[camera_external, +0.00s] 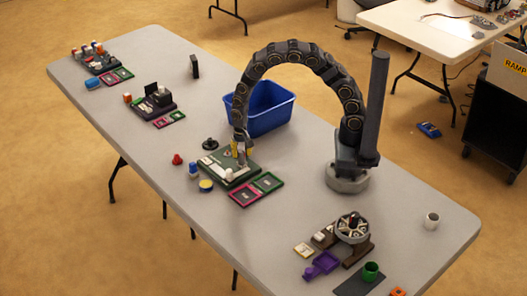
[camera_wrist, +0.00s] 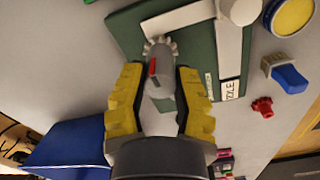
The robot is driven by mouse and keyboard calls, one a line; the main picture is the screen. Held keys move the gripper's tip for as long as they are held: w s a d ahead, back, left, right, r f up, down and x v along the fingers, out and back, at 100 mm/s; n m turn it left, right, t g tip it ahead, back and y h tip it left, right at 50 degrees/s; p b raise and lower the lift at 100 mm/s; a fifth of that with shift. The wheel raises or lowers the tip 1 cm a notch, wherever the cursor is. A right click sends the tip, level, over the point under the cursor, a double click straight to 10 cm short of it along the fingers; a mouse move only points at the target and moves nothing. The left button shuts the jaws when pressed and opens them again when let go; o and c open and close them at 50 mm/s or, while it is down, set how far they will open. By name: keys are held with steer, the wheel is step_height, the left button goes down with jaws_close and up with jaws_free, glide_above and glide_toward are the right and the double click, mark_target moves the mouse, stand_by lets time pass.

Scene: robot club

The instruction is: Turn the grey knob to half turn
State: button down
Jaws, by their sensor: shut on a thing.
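The grey knob (camera_wrist: 161,66) stands on a dark green board (camera_wrist: 124,30) in the wrist view, with a red mark on its side and a toothed rim at its far end. My gripper (camera_wrist: 161,84) points down at the board, with its yellow-padded fingers on both sides of the knob and shut on it. In the external view my gripper (camera_external: 241,152) is over the back part of the green board (camera_external: 244,179), and it mostly hides the knob there. How far the knob is turned is not clear.
A white cylinder (camera_wrist: 238,11) stands on the board near the knob. A yellow-topped round tin (camera_external: 206,185), a blue-and-white piece (camera_external: 193,170) and a red piece (camera_external: 177,159) stand to the left. A blue bin (camera_external: 268,117) is behind my gripper. Pink and green trays (camera_external: 245,195) lie in front.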

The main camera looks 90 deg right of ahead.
mark_target(241, 151)
steer(key=shift+s+a, duration=0.1)
stand_by(0.4)
steer(key=c, duration=0.7)
jaws_free()
steer(key=shift+r, duration=5.95)
